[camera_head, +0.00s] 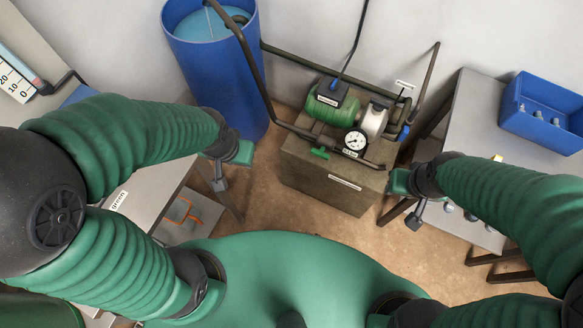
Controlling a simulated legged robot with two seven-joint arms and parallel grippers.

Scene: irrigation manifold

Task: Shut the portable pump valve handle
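A green pump (329,104) with a round white gauge (356,140) sits on a brown block-like stand (330,178) against the wall. A small green lever handle (320,153) is on the pipe at the pump's front left. A blue handle (404,132) is on the pipe at its right. The labels are too small to read, so I cannot tell which is the task's handle. My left gripper (220,184) is left of the stand, apart from it. My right gripper (414,222) is at the stand's right, apart from both handles. Their finger openings are too small to tell.
A blue water barrel (220,75) stands at the left of the pump, with dark pipes running between. A grey table (470,120) with a blue bin (545,112) is at right. Another table (150,195) is at left. Brown floor (260,205) is clear before the stand.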

